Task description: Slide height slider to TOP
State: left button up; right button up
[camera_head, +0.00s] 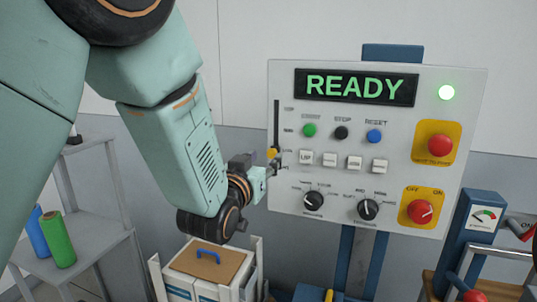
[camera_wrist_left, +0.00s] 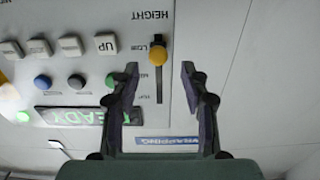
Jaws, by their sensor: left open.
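The height slider's orange knob (camera_head: 271,153) sits at the lower end of a dark vertical slot (camera_head: 277,115) on the panel's left side. In the left wrist view, turned upside down, the knob (camera_wrist_left: 158,55) is beside the LOW mark, under the HEIGHT label. My left gripper (camera_head: 275,166) is at the panel's left edge, close to the knob. Its two fingers (camera_wrist_left: 160,68) are open and apart, with the knob lined up between and just beyond their tips in that picture. Contact cannot be told. My right gripper is not in view.
The grey panel (camera_head: 380,185) carries a READY display (camera_head: 356,87), coloured buttons, white keys, dials and two red knobs on yellow plates. A box stack (camera_head: 205,265) stands below my left arm. A shelf with a green roll (camera_head: 57,240) is at left. A gauge post (camera_head: 484,225) is at right.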

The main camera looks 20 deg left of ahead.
aim_at(271, 154)
pick_arm(q)
jog(key=w, duration=0.3)
jog(key=shift+d, duration=0.25)
jog(key=shift+w+a+f, duration=0.1)
jog(key=shift+w+f, duration=0.05)
jog(key=shift+w, duration=0.1)
jog(key=shift+s, duration=0.25)
jog(key=shift+c, duration=0.5)
jog(key=shift+w, duration=0.15)
jog(key=c, duration=0.4)
grip_shut()
